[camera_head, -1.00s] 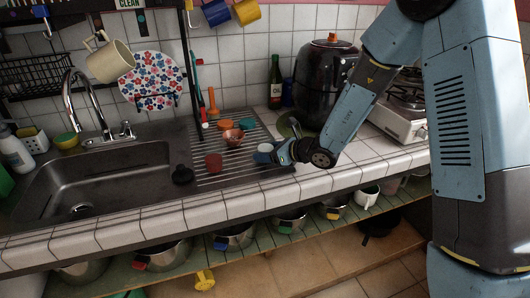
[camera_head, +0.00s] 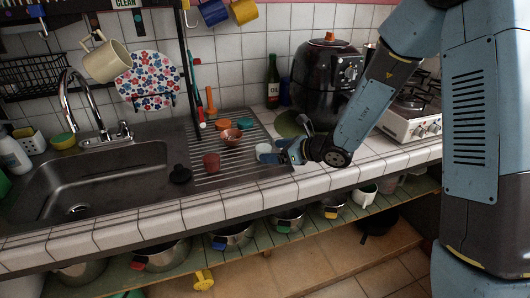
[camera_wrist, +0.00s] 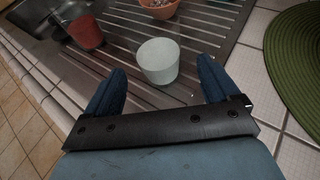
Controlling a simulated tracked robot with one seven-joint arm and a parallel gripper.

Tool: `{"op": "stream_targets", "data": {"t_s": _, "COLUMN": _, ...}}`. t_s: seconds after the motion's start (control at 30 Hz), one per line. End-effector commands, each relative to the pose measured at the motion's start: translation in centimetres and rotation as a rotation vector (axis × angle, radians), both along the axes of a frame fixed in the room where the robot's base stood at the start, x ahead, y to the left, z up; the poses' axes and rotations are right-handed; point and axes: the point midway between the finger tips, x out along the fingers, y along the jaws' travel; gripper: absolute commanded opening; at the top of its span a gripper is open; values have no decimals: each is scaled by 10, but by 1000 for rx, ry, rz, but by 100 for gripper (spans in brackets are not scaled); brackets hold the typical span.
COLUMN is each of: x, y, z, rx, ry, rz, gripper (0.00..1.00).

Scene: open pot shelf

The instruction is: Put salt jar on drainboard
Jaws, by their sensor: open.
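A small pale whitish jar (camera_head: 264,150), which I take as the salt jar, stands upright on the ribbed metal drainboard (camera_head: 222,174), near its right edge. In the wrist view the jar (camera_wrist: 158,62) stands just beyond and partly between my fingertips, with a gap on each side. My gripper (camera_wrist: 160,76) is open and empty, low over the right edge of the drainboard (camera_wrist: 214,30). In the head view my gripper (camera_head: 281,151) is just right of the jar.
A red cup (camera_head: 211,163) and a terracotta bowl (camera_head: 232,137) stand on the drainboard left of the jar. A dark object (camera_head: 180,175) lies by the sink (camera_head: 100,185). A green round mat (camera_wrist: 300,62) is on the tiles to the right. A black appliance (camera_head: 325,82) stands behind.

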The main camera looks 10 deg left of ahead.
Motion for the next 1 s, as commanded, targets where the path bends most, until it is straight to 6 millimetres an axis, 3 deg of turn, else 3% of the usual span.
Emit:
{"op": "stream_targets", "data": {"t_s": 0.2, "x": -14, "y": -37, "z": 17, "rx": -1, "ry": -2, "rz": -1, "gripper": 89}}
{"op": "stream_targets", "data": {"t_s": 0.4, "x": -22, "y": -58, "z": 26, "rx": 0, "ry": 0, "rz": -1, "gripper": 89}}
{"op": "stream_targets", "data": {"t_s": 0.8, "x": -27, "y": -65, "z": 33, "rx": -6, "ry": -12, "rz": 13, "gripper": 89}}
{"op": "stream_targets", "data": {"t_s": 1.0, "x": -48, "y": -74, "z": 66, "rx": -74, "ry": -151, "rz": 152, "gripper": 89}}
